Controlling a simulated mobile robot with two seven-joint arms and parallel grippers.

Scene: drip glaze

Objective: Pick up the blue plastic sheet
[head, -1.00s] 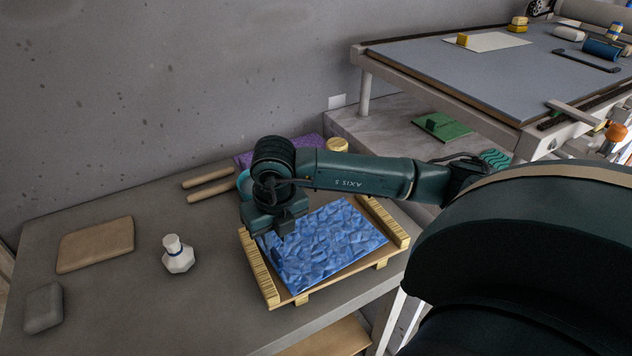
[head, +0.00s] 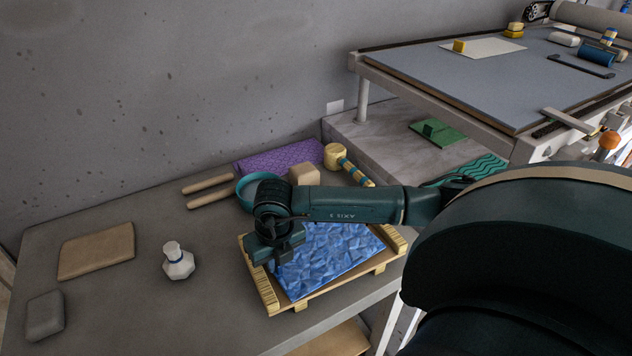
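The blue plastic sheet (head: 330,252) is crumpled and lies on a wooden tray (head: 336,287) with raised slatted sides, at the table's front right. My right gripper (head: 277,258) is over the sheet's left edge, pointing down. Its fingers look close to the sheet, but the arm hides the sheet's back part and I cannot tell whether they touch it or how far apart they are. My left gripper is not in view.
Behind the arm are a teal ring (head: 243,190), a purple mat (head: 278,158), a wooden block (head: 304,174) and a striped mallet (head: 345,163). A raised press table (head: 480,80) is at the right.

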